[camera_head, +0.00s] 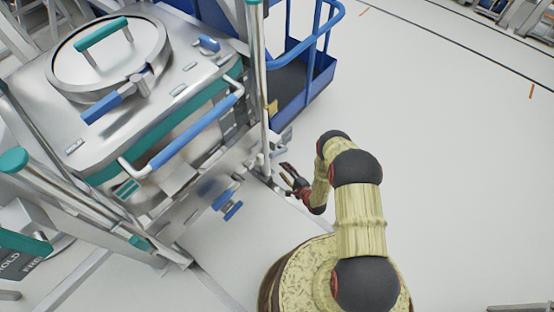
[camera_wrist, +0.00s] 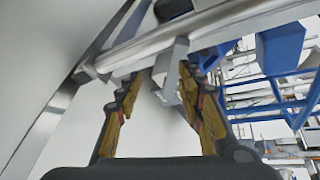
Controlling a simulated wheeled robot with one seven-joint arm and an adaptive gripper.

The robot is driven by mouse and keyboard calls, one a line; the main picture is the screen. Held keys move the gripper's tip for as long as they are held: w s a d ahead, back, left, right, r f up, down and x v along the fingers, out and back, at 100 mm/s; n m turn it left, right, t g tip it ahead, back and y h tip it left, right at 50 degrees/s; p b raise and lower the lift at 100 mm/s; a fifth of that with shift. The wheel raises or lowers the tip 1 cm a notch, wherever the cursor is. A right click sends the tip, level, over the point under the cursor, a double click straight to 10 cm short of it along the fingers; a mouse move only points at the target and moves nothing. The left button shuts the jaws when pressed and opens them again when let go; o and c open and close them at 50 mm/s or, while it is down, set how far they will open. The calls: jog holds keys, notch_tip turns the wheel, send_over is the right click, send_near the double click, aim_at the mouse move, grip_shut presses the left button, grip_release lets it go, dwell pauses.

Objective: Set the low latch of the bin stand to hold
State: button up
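The steel bin (camera_head: 120,120) with a round lid sits in its metal stand (camera_head: 265,90) at the left of the head view. My gripper (camera_head: 290,180) is low, beside the foot of the stand's right post. In the wrist view my gripper (camera_wrist: 157,85) is open, its two fingers apart. A grey metal tab (camera_wrist: 170,70) hangs from a round bar (camera_wrist: 160,42) and shows between the fingertips; I cannot tell whether they touch it. I cannot tell whether this tab is the low latch, nor its setting. A blue-handled fitting (camera_head: 228,205) sits low on the stand's front.
A blue-framed cart (camera_head: 300,75) stands behind the right post. A sign (camera_head: 20,255) reading HOLD and FREE is at the lower left. A blue bar handle (camera_head: 195,130) crosses the bin's front. The floor to the right (camera_head: 460,150) is clear.

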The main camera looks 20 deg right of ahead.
aim_at(274, 156)
jog(key=w+m+b, duration=0.1)
jog(key=w, duration=0.1)
jog(key=w+a+b, duration=0.1)
jog(key=w, duration=0.2)
jog(key=w+a+m+t+b, duration=0.1)
jog(key=w, duration=0.1)
jog(key=shift+w+a+r+m, duration=0.25)
jog(key=shift+w+r+m, duration=0.05)
jog(key=shift+w+r, duration=0.1)
jog(key=c, duration=0.3)
grip_shut()
dwell(0.5)
